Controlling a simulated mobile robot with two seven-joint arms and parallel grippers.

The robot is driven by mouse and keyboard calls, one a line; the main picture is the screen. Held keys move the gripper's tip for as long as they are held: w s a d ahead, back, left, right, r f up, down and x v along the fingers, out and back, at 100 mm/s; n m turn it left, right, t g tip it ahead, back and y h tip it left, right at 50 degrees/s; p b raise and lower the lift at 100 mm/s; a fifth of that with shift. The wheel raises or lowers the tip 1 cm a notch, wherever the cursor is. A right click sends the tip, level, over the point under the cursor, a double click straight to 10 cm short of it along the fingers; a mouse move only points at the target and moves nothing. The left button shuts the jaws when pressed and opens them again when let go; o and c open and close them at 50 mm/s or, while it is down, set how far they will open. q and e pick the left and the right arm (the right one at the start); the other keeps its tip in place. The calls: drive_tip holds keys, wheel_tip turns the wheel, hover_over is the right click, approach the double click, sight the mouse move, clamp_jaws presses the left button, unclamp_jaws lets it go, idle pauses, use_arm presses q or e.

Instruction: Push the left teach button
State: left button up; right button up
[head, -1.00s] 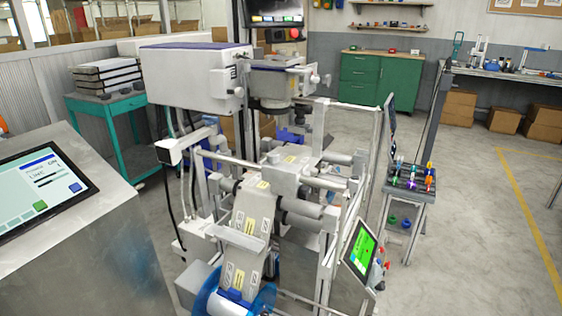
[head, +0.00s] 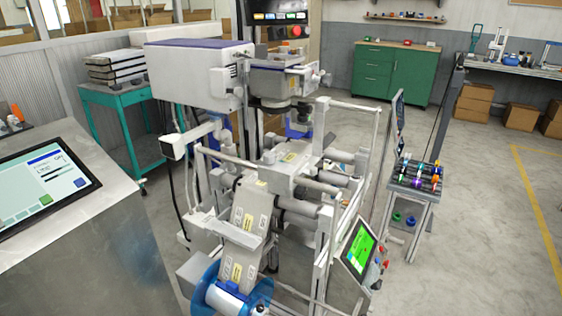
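No teach button can be made out for certain in the head view. The labelling machine (head: 290,160) stands in the middle, with a label web running down to a blue reel (head: 262,295) at the bottom. A small green-lit screen (head: 358,248) is mounted at the machine's right front. Small knobs or buttons (head: 379,262), one of them red, sit at that screen's right edge, too small to read. A red round button (head: 295,31) shows on the dark panel above the machine. Neither of my grippers is in view.
A metal console with a large tilted touchscreen (head: 42,184) stands at the left front. A teal cart (head: 125,95) holds stacked trays. A small stand (head: 412,205) carries coloured spools at the right. Grey floor (head: 490,230) is open further right.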

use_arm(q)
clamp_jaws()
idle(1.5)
